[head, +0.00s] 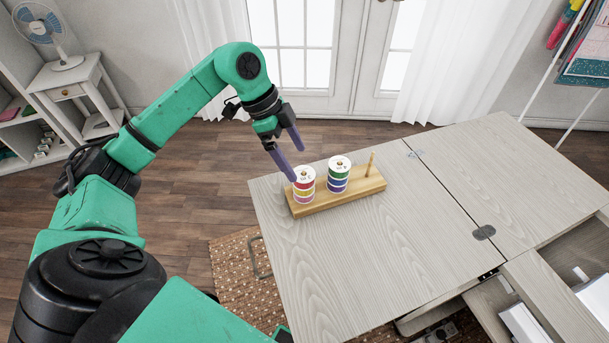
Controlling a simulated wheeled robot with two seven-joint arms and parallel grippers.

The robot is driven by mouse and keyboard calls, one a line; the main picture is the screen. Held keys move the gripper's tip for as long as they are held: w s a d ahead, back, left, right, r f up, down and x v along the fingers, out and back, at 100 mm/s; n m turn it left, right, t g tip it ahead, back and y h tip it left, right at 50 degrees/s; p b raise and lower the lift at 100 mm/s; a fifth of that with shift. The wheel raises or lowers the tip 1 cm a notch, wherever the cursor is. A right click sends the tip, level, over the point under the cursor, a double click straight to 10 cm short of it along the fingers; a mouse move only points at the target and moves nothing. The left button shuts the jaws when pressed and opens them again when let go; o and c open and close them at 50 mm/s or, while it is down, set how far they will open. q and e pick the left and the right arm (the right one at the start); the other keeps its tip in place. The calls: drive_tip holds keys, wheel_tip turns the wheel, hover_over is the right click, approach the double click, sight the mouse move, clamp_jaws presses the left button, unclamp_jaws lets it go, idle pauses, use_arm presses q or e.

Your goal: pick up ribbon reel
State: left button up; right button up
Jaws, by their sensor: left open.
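Two stacks of ribbon reels stand on a wooden peg stand near the left end of the table. The left stack of ribbon reels (304,185) shows red, yellow and pink bands. The right stack of ribbon reels (339,174) shows green, blue and purple bands. My left gripper (295,165) is open just above and behind the left stack. One purple finger overlaps the left edge of that stack's top; I cannot tell whether it touches. My right gripper is not in view.
The wooden stand (357,195) has a bare upright peg (370,164) at its right end. The grey table (370,265) is clear in front of the stand. Open drawers (545,300) are at the lower right.

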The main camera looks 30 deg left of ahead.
sight(302, 172)
use_arm(q)
drive_tip(key=x, duration=0.4)
drive_tip(key=shift+s+d+f+p, duration=0.1)
drive_tip(key=shift+s+d+p, duration=0.1)
drive_tip(key=shift+p, duration=0.15)
drive_tip(key=shift+w+f, duration=0.1)
drive_tip(key=shift+f, duration=0.1)
drive_tip(key=c, duration=1.4)
drive_tip(key=shift+r, duration=0.6)
wheel_tip(302, 172, up, 19)
drive_tip(key=p, duration=0.1)
